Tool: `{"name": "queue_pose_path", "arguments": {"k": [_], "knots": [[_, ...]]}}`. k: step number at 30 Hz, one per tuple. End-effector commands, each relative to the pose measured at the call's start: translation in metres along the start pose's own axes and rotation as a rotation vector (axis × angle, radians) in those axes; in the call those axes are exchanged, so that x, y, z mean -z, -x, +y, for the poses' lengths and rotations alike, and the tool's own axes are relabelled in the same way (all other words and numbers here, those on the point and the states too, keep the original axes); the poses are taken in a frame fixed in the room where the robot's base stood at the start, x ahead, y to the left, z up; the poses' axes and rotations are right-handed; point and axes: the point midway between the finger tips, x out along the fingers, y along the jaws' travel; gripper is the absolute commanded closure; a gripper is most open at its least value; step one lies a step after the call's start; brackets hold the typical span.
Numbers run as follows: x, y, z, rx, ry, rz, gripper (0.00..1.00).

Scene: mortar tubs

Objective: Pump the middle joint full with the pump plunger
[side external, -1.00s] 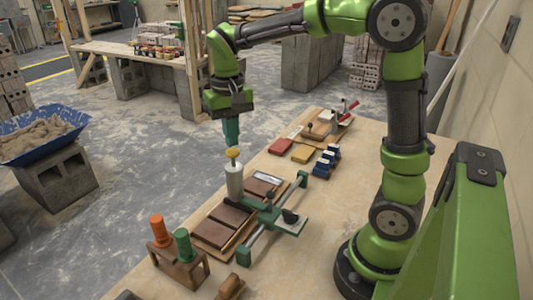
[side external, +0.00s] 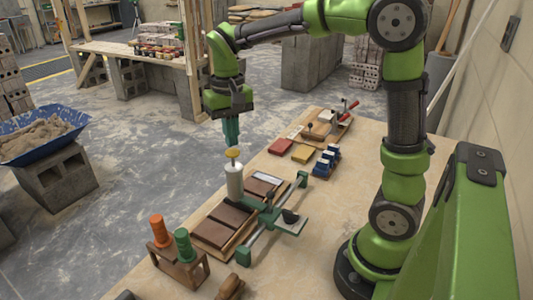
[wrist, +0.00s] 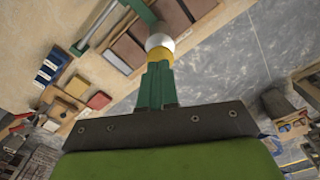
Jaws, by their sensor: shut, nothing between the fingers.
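The pump is a white cylinder (side external: 234,182) standing upright over the row of brown bricks (side external: 228,216) on the board. Its yellow plunger knob (side external: 232,154) sits on top with a short stem showing below it. My gripper (side external: 231,144) points straight down, shut and empty, with its green fingertips just above the knob; I cannot tell whether they touch. In the wrist view the closed fingers (wrist: 157,88) line up with the yellow knob (wrist: 160,56) and the white pump (wrist: 160,42). The joint under the pump is hidden, so its fill cannot be seen.
A green rail frame (side external: 262,228) runs along the bricks. A wooden stand with orange and green handles (side external: 183,246) is at the front. Red (side external: 281,146) and yellow (side external: 303,153) blocks and a blue rack (side external: 326,161) lie farther back.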

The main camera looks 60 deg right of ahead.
Motion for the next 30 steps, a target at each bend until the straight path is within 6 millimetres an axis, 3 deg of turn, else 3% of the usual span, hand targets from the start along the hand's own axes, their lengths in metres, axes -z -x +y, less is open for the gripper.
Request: {"name": "queue_pose_path", "arguments": {"k": [14, 30], "knots": [[0.0, -0.001, 0.0, 0.0, 0.0, 0.0, 1.0], [0.0, -0.02, 0.0, -0.001, 0.0, -0.001, 1.0]]}}
